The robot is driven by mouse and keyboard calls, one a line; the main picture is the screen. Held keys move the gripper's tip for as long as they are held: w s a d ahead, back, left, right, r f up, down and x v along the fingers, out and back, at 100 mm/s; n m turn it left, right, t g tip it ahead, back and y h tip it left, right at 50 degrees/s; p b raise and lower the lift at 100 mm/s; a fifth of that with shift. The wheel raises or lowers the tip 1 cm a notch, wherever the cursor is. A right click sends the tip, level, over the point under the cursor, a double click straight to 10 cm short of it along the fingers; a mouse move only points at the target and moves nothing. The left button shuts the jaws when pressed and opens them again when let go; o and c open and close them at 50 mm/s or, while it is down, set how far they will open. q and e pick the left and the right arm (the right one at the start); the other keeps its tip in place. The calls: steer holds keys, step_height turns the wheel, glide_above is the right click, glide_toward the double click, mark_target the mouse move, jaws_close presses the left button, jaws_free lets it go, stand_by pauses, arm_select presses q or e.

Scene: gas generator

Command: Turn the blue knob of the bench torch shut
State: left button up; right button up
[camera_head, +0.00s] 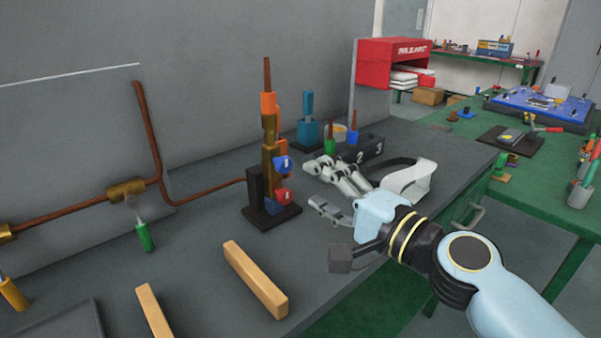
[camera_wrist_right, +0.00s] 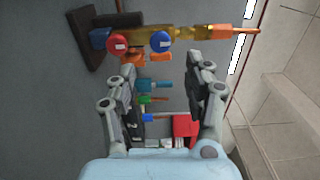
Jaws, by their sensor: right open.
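The bench torch (camera_head: 268,150) stands upright on a dark base near the middle of the grey bench, with a brass body and an orange and copper top. Its blue knob (camera_head: 282,165) faces right, above a red knob (camera_head: 282,195). In the right wrist view the torch lies sideways across the top, with the blue knob (camera_wrist_right: 160,41) right of the red knob (camera_wrist_right: 117,44). My right gripper (camera_head: 318,184) is open and empty, to the right of the torch and apart from the knobs. In the wrist view its fingers (camera_wrist_right: 163,80) are spread below the torch. My left gripper is out of view.
A blue torch-like tool (camera_head: 307,127), a dark numbered block (camera_head: 365,150) and a clear face shield (camera_head: 410,178) stand behind my right gripper. Two wooden bars (camera_head: 255,278) lie in front. A copper pipe (camera_head: 150,130) runs along the left panel. The bench's right edge passes under my arm.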

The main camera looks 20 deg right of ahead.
steer(key=v, duration=0.3)
steer(key=shift+s+d, duration=0.15)
steer(key=shift+s, duration=0.25)
